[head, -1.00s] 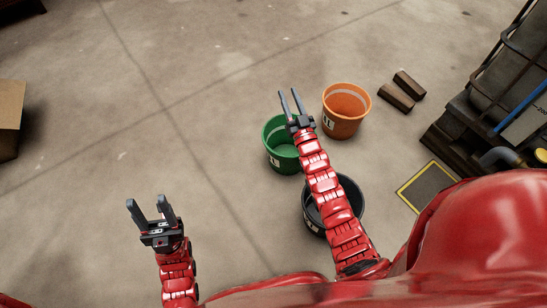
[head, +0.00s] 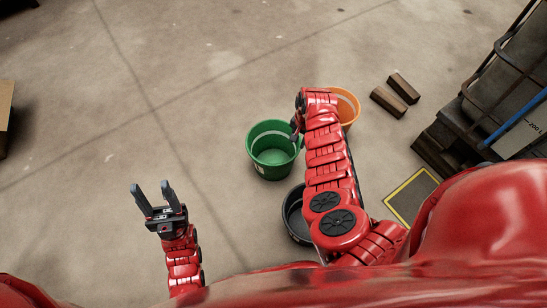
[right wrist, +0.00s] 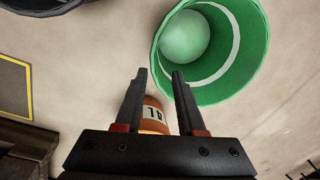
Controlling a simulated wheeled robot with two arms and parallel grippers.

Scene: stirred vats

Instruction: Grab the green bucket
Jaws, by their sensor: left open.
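The green bucket (head: 270,160) stands upright on the concrete floor, left of my right arm in the head view. It fills the upper right of the right wrist view (right wrist: 245,70), and its inside shows. My right gripper (right wrist: 160,71) has its two fingers apart and nothing held between them. Its fingertips point at the near rim of the green bucket; whether they touch it I cannot tell. In the head view this gripper is mostly hidden by my forearm at the bucket's right rim. My left gripper (head: 151,186) is open and empty, well to the left of the bucket.
An orange bucket (head: 348,105) stands behind my right arm, and a black bucket (head: 292,215) is partly under it. Two brown blocks (head: 396,96) lie to the right, near a dark pallet (head: 440,150) with a caged tank. The floor left of the green bucket is clear.

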